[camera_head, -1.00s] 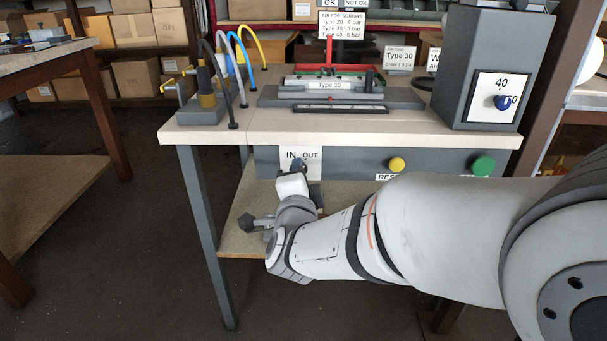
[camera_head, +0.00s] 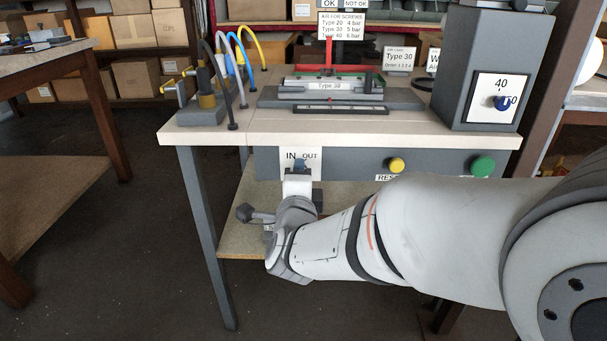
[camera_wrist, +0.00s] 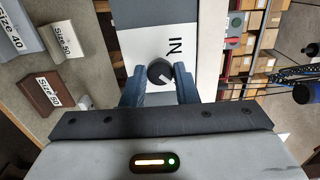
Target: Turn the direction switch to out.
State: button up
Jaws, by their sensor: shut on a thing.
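The direction switch is a dark round knob (camera_wrist: 160,72) with a white mark, on a white plate lettered IN and OUT (camera_head: 314,168) on the front of the workbench. In the wrist view the mark points to the lower right, away from the IN lettering (camera_wrist: 175,47); OUT is hidden there. My gripper (camera_wrist: 160,86) has one blue finger on each side of the knob and is shut on it. In the head view my gripper (camera_head: 300,166) covers the knob, below and between the two words.
A yellow button (camera_head: 397,164) and a green button (camera_head: 482,166) are to the right on the same front panel. A grey box with a blue dial (camera_head: 502,102) stands on the bench. A lower shelf (camera_head: 240,235) lies under my wrist.

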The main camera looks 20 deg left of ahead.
jog(key=o, duration=1)
jog(key=p+v, duration=0.2)
jog(key=v, duration=0.5)
jog(key=shift+s+d, duration=0.1)
jog(key=shift+s, duration=0.3)
